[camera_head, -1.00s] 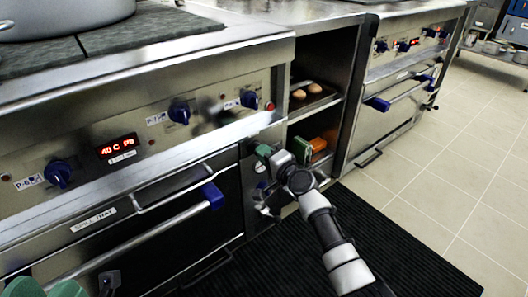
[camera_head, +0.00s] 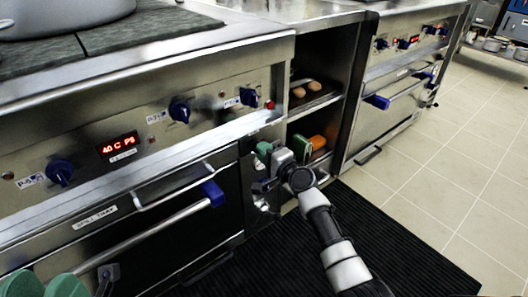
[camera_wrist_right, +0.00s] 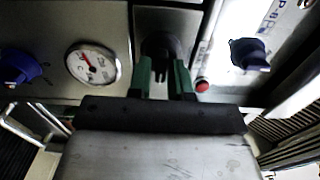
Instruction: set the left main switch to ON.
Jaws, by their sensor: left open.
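A dark rotary switch (camera_wrist_right: 160,48) sits on a narrow steel panel in the right wrist view; I take it for the left main switch, but no label or ON mark is readable. My right gripper (camera_wrist_right: 164,72) faces it, its green fingers apart with the dark switch between their tips. Whether they touch it, I cannot tell. In the head view my right gripper (camera_head: 270,152) is at the narrow panel between the left stove and the open shelf, and hides the switch. My left gripper (camera_head: 43,287) is open and empty at the bottom left corner.
A round gauge (camera_wrist_right: 93,65) and a blue knob (camera_wrist_right: 20,66) lie left of the switch. A red lamp (camera_wrist_right: 202,86) and another blue knob (camera_wrist_right: 250,54) lie right. The oven handle (camera_head: 150,238) juts out below. The shelf (camera_head: 310,105) holds food and boxes.

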